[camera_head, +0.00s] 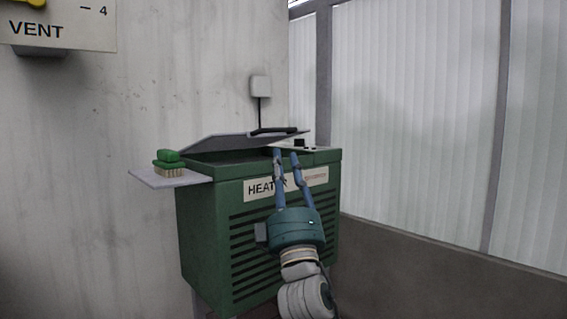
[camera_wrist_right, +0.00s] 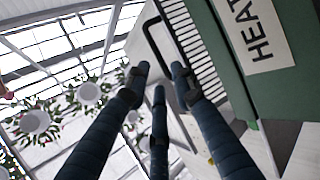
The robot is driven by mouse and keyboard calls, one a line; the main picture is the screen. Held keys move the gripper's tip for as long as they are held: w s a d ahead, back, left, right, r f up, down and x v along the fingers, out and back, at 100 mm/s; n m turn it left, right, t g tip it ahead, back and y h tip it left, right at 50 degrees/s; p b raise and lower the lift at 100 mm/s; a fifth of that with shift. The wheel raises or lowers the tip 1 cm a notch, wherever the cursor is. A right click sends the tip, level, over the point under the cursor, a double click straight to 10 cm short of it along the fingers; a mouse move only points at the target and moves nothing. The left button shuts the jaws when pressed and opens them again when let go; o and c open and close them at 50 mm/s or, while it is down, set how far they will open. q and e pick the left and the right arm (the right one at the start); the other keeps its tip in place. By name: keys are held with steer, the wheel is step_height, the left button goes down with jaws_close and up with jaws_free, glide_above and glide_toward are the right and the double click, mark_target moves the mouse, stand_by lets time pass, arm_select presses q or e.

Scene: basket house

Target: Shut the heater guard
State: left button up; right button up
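The heater (camera_head: 258,240) is a green slatted box against the wall, and its label also shows in the wrist view (camera_wrist_right: 262,38). Its guard (camera_head: 222,141) is a grey panel on top, tilted up, with a dark gap beneath. A black handle (camera_head: 272,130) is on the guard; a black bar, apparently this handle, shows in the wrist view (camera_wrist_right: 148,38). My right gripper (camera_head: 286,151) points up at the heater's top front edge, below the handle. Its fingers (camera_wrist_right: 158,78) are apart, with nothing held. Contact with the guard cannot be told. My left gripper is out of view.
A green brush (camera_head: 169,163) sits on a grey side shelf (camera_head: 190,180) left of the heater. A white wall box (camera_head: 260,86) with a cable is above. A VENT panel (camera_head: 60,25) is at upper left. Pale glazing and a low wall stand at right.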

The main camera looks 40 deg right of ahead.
steer(key=shift+s+a+f+b, duration=0.2)
steer(key=shift+s+f, duration=0.05)
steer(key=shift+f, duration=0.2)
steer(key=shift+s+a+f+b, duration=0.15)
steer(key=shift+s+f, duration=0.05)
steer(key=shift+f, duration=0.2)
